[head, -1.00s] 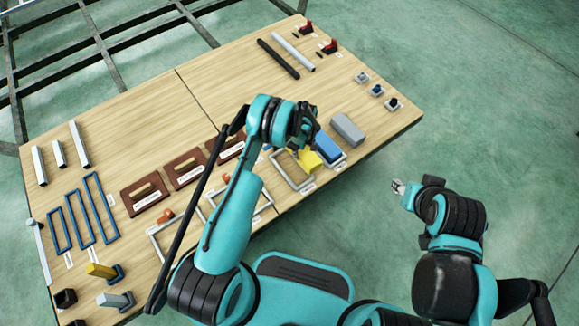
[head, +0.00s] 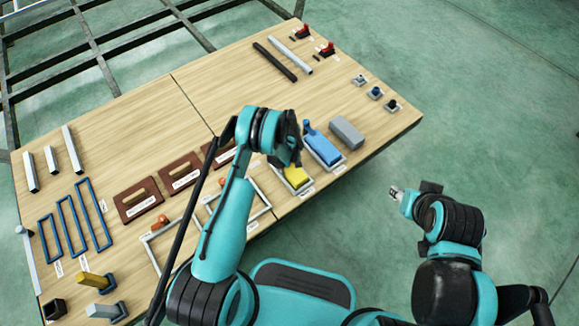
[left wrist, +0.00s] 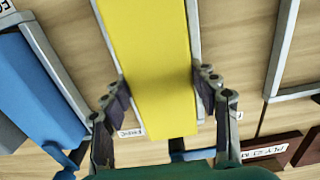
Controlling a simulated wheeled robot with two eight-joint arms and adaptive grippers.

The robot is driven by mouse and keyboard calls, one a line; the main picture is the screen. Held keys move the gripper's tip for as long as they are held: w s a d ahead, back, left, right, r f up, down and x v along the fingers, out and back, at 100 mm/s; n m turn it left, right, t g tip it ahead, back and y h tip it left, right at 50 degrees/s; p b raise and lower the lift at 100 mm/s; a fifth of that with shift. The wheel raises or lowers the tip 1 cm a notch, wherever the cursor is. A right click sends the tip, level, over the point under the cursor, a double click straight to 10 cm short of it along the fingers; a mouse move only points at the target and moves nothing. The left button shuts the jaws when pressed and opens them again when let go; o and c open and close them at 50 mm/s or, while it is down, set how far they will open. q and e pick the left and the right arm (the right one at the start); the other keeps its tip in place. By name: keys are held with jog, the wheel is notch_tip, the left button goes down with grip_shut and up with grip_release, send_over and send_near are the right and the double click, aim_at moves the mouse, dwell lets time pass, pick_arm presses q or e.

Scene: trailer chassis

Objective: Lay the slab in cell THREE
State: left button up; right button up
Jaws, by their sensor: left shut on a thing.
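The yellow slab (head: 297,177) is at the table's near edge, within the outline of a light grey frame (head: 307,191) beside the blue slab. My left gripper (head: 291,152) is over it. In the left wrist view my left gripper (left wrist: 163,100) is shut on the yellow slab (left wrist: 155,50), one finger on each side. Grey frame bars run along both long sides of the slab. A label by the frame is partly covered. I cannot tell whether the slab rests on the frame's floor. My right gripper (head: 397,191) hangs off the table, too small to read.
The blue slab (head: 322,147) lies in the neighbouring frame, close on the right. A grey block (head: 346,132) stands beyond it. An empty frame (left wrist: 283,50) is on the other side. Brown labelled plates (head: 182,172) lie behind the frames. The table's middle is clear.

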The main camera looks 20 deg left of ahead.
pick_arm(q)
jog(key=o, duration=1.2)
jog(key=shift+f, duration=0.1)
jog(key=s+r+m+t+p, duration=0.2)
jog(key=r, duration=1.8)
jog(key=s+r+m+t+p, duration=0.1)
jog(key=s+r+m+p, duration=0.15)
jog(key=r, duration=1.75)
jog(key=s+r+m+t, duration=0.1)
jog(key=s+r+m, duration=0.1)
jog(key=s, duration=0.5)
jog(key=s+r+m+t, duration=0.1)
jog(key=s+r+m, duration=0.1)
jog(key=s+r, duration=0.2)
jog(key=s+r+m+t, duration=0.2)
jog(key=s+r, duration=0.1)
jog(key=s, duration=0.7)
jog(key=shift+s+a+r, duration=0.1)
jog(key=shift+s+r, duration=0.05)
jog(key=shift+r, duration=0.25)
